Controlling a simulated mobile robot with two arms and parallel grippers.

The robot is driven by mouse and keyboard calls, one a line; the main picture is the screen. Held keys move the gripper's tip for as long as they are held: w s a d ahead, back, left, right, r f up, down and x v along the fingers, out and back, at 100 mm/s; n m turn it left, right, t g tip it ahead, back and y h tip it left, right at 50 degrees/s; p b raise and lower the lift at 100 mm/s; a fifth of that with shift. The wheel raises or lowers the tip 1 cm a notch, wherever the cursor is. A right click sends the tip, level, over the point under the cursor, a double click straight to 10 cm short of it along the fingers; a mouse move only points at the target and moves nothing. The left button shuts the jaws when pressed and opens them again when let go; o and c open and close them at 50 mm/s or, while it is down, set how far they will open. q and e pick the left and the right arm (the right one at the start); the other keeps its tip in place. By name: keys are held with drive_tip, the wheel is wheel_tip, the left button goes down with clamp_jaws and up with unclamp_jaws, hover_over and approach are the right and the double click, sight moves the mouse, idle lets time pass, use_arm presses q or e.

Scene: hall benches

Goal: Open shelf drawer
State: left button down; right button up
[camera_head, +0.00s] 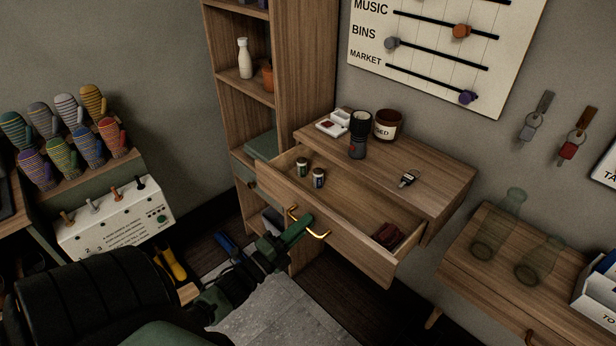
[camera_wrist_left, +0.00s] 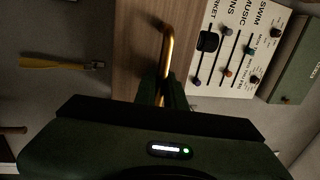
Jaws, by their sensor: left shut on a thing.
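The wooden shelf drawer (camera_head: 345,237) stands pulled out from the wall-mounted shelf (camera_head: 440,185), its inside showing. Two small bottles (camera_head: 318,177) stand at its left end and a dark red item (camera_head: 388,235) lies at its right end. My left gripper (camera_head: 297,228) is shut on the brass handle (camera_head: 318,234) at the drawer's front. In the left wrist view the gripper (camera_wrist_left: 162,98) closes around the brass handle (camera_wrist_left: 167,50), with the wooden front behind it. My right gripper is not in view.
A dark canister (camera_head: 359,134), a jar (camera_head: 388,124) and a white tray (camera_head: 333,123) stand on the shelf top. A tall bookcase (camera_head: 310,60) rises behind at the left. A side table (camera_head: 520,265) with glass bottles stands at the right.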

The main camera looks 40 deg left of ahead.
use_arm(q)
drive_tip(key=shift+f, duration=0.1)
drive_tip(key=c, duration=1.8)
unclamp_jaws()
drive_tip(key=shift+o, duration=0.2)
drive_tip(key=b+v, duration=0.1)
drive_tip(key=v, duration=0.6)
drive_tip(key=shift+s, duration=0.35)
